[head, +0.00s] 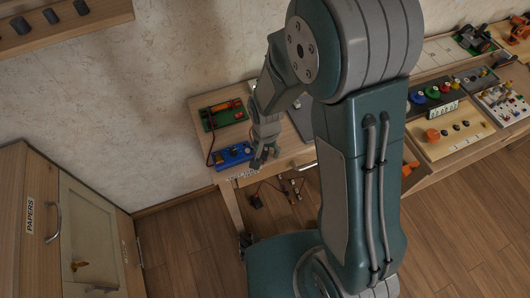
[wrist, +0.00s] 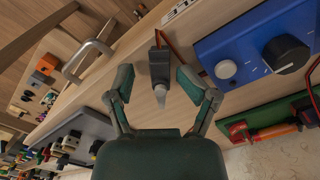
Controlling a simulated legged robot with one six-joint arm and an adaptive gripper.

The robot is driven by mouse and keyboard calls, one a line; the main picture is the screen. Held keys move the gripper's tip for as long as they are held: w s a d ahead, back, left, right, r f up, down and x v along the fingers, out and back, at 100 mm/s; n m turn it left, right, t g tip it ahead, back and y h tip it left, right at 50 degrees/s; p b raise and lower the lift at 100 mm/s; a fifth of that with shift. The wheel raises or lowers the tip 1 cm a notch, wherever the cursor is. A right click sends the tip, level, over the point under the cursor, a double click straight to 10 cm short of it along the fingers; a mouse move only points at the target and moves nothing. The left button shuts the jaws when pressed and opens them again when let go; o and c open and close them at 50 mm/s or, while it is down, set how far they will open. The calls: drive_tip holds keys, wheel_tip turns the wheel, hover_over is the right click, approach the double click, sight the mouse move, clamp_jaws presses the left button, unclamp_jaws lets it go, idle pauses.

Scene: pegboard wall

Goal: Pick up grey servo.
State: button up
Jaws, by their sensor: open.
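The grey servo (wrist: 159,66) is a small dark grey box with a pale horn and an orange-brown wire. In the wrist view it is at the top middle, at the pale wooden desk's front part. My gripper (wrist: 156,80) is open, with one finger on each side of the servo in the picture. A gap shows on both sides; I cannot tell the remaining depth. In the head view my gripper (head: 266,157) is over the front of the small desk (head: 289,146), and I cannot make out the servo there.
A blue box with knobs (wrist: 252,50) is close to the right of the servo; it also shows in the head view (head: 234,156). A green board (head: 222,115) lies behind it. A grey slab (wrist: 85,130) and a drawer handle (wrist: 88,58) are to the left.

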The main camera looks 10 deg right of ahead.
drive_tip(key=shift+r, duration=0.1)
clamp_jaws()
drive_tip(key=shift+w+r, duration=0.1)
drive_tip(key=shift+r, duration=0.05)
